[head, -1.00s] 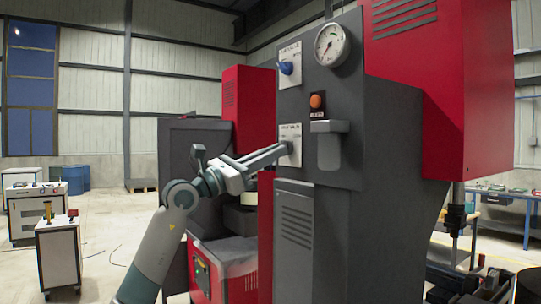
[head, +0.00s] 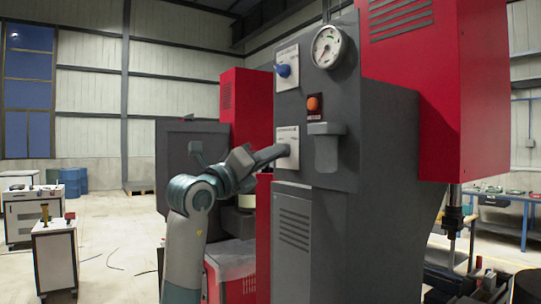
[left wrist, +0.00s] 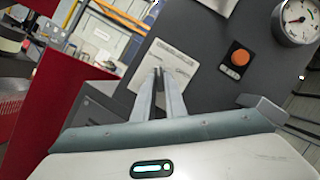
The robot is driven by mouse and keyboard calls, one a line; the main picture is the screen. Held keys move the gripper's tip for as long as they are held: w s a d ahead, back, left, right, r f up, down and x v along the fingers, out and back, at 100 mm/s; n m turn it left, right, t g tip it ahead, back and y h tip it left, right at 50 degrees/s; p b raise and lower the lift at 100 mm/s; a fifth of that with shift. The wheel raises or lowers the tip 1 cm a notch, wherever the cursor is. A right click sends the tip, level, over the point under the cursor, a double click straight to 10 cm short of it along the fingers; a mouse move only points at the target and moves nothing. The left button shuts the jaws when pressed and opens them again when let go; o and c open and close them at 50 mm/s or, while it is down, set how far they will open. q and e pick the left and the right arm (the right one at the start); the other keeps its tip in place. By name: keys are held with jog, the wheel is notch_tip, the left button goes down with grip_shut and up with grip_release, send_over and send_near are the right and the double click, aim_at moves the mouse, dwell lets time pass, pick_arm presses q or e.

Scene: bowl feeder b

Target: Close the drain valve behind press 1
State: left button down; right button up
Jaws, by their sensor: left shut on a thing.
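The grey press cabinet (head: 330,220) has a pale label plate (head: 288,134) low on its panel; the plate also shows in the left wrist view (left wrist: 182,58). The drain valve handle on this plate is hidden by my fingers. My left gripper (head: 282,150) reaches the plate from the left, with its fingertips at the plate's face. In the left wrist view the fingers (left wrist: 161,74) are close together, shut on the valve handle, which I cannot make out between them. My right gripper is in neither view.
Above the plate are a blue knob (head: 283,70) on another plate, an orange button (head: 314,103) and a round gauge (head: 328,46). A grey bracket (head: 327,130) juts out right of the plate. A white cart (head: 55,258) stands at the left on open floor.

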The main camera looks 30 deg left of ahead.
pick_arm(q)
jog(key=shift+s+r+n+y, duration=0.1)
jog(key=shift+r+n+y, duration=0.25)
jog(key=shift+n, duration=0.45)
jog(key=shift+f, duration=0.1)
jog(key=c, duration=1.8)
grip_release()
jog(key=shift+d+f, duration=0.1)
jog(key=shift+w+f, duration=0.15)
jog(key=shift+w, duration=0.1)
jog(key=shift+s, duration=0.1)
